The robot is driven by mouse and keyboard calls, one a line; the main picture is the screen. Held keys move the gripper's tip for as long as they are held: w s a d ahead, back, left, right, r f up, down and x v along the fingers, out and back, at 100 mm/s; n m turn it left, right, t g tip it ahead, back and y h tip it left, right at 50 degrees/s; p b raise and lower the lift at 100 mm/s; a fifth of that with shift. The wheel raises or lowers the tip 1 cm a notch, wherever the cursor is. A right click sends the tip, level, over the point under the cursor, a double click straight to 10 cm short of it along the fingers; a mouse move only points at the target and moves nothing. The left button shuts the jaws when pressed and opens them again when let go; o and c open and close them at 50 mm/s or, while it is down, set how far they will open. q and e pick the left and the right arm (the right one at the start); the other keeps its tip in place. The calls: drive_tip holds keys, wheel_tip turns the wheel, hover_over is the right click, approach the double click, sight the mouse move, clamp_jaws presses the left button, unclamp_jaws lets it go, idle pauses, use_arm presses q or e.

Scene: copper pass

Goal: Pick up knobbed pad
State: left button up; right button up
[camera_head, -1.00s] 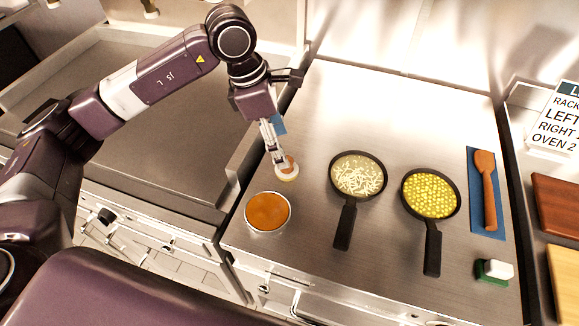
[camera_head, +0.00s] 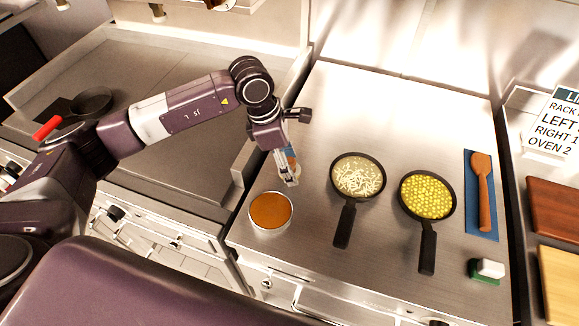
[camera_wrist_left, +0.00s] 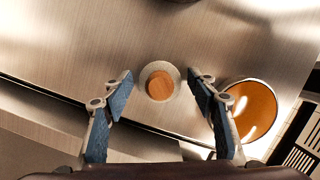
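The knobbed pad is a small round pale disc with a wooden knob on top (camera_wrist_left: 160,85). In the left wrist view it sits on the steel counter, centred just beyond and between my fingertips. My left gripper (camera_head: 290,182) points down over the counter behind the orange-filled bowl, and hides most or all of the pad in the head view. In the left wrist view the two blue-padded fingers of the left gripper (camera_wrist_left: 160,76) are spread wide with nothing between them that they touch. My right gripper is not in view.
The round bowl of orange sauce (camera_head: 270,211) stands close to the pad. Two pans, one with pale shreds (camera_head: 358,177) and one with yellow pieces (camera_head: 427,195), stand to the right. Beyond them are a wooden spoon (camera_head: 484,190) on a blue mat and a green-white block (camera_head: 486,269).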

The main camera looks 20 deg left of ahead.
sight(290, 160)
use_arm(q)
drive_tip(key=c, duration=1)
drive_tip(key=shift+r, duration=0.15)
wheel_tip(290, 160, up, 20)
drive_tip(key=b, duration=0.4)
drive_tip(key=o, duration=0.6)
drive_tip(key=c, duration=0.4)
